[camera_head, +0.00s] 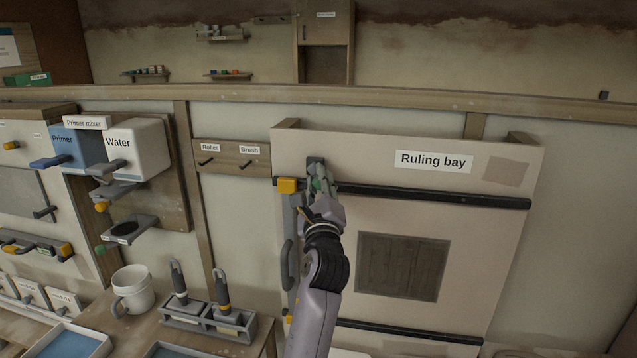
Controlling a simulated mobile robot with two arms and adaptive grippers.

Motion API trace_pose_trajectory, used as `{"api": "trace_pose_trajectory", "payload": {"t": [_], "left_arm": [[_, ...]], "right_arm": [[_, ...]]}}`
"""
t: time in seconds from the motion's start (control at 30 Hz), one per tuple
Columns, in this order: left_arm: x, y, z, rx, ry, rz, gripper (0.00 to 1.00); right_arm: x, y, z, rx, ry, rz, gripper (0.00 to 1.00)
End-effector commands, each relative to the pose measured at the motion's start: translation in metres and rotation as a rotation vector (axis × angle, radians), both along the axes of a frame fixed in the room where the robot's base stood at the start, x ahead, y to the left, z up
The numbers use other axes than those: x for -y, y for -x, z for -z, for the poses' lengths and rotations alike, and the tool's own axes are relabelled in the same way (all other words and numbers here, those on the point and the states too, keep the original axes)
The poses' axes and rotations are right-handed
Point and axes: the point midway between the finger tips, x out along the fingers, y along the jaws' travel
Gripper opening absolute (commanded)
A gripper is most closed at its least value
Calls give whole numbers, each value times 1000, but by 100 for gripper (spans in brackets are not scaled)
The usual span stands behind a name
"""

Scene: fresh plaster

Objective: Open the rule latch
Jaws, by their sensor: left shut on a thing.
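The ruling bay (502,190) is a pale upright board with a dark horizontal rail (440,196) across its upper part and another near its bottom. A grey vertical rule (290,228) with a dark handle (287,262) and a yellow block (287,185) at its top stands at the board's left edge. My left gripper (319,182) is at the upper rail, just right of the yellow block. It is shut on a small dark grey piece (314,162), which looks like the rule latch. The fingers and wrist hide most of it. My right gripper is not in view.
Left of the board are the Roller and Brush hooks (228,160) and the primer mixer (140,150). Below stand a white mug (133,288) and a grey holder (207,322) with two handled tools. A dark grey panel (403,266) sits on the board.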

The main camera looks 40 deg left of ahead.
Motion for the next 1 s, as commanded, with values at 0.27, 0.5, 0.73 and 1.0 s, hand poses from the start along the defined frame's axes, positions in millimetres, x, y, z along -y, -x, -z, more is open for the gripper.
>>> {"api": "trace_pose_trajectory", "payload": {"t": [0.27,0.5,0.73,1.0], "left_arm": [[0,0,0,7,14,-1,0],[1,-1,-2,36,67,1,0],[3,-2,-7,110,202,-1,0],[5,-3,-12,212,388,-2,0]], "right_arm": [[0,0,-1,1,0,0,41],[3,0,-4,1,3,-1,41],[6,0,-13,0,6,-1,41],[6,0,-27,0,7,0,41]]}}
